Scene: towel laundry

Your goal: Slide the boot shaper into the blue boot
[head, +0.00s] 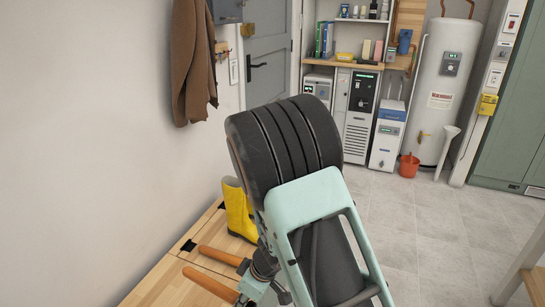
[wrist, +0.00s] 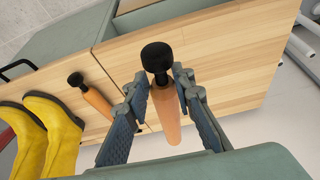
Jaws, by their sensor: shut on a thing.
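My gripper (wrist: 163,85) is shut on a boot shaper (wrist: 166,112) in the wrist view. This shaper has an orange-brown wooden body and a black knob, which shows between the fingertips. A second, similar boot shaper (wrist: 98,102) lies on the wooden bench top to its left. In the head view two orange shaper bodies show on the bench, a far one (head: 220,255) and a near one (head: 209,283); their right ends are close to or behind my arm. The blue boot is not seen in either view.
Yellow boots stand on the bench, in the head view (head: 239,212) and at the left of the wrist view (wrist: 62,125). The wooden bench top (head: 162,288) runs along the left wall. My arm hides much of the bench.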

